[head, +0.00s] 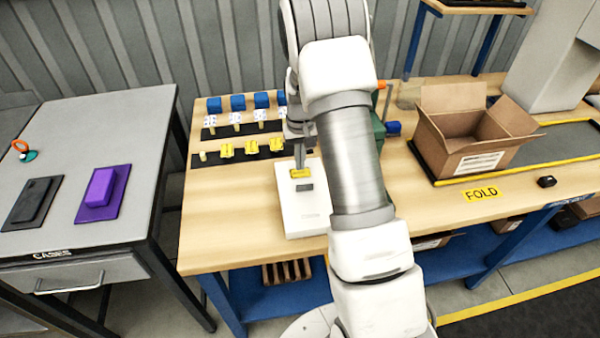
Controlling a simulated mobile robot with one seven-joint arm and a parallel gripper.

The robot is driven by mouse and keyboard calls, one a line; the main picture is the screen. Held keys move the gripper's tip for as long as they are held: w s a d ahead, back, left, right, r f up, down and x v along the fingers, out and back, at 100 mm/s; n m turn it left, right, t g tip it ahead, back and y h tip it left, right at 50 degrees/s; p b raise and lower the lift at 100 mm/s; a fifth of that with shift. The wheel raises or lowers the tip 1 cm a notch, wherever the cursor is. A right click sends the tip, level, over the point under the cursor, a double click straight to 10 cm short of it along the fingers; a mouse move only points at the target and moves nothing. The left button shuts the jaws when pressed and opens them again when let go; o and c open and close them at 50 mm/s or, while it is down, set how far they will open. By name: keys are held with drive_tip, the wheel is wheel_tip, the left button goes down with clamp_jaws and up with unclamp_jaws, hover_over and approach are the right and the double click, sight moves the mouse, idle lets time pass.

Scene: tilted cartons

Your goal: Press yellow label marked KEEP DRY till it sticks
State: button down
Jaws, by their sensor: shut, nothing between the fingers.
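My gripper (299,162) is shut and points down over a white box-like block (305,212) on the wooden table. A small yellow label (300,173) lies on the top of this block near its far end, right below the fingertips. The fingertips are at or very near the label; I cannot tell whether they touch it. The print on the label is too small to read. A dark grey patch (304,188) is on the block just in front of the label. My arm hides part of the block's right side.
Dark strips at the table's back left hold yellow pieces (226,150), white patterned pieces (236,118) and blue blocks (238,102). An open carton (470,135) stands at right, behind a yellow FOLD sign (482,194). A grey side table (90,150) holds a purple case (102,188) and a black one.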

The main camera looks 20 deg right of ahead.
sight(300, 172)
drive_tip(key=shift+f+b, duration=0.65)
drive_tip(key=shift+f, duration=0.25)
drive_tip(key=shift+r, duration=0.15)
idle(0.5)
wheel_tip(300, 172, up, 6)
drive_tip(key=p, duration=0.4)
drive_tip(key=shift+r, duration=0.45)
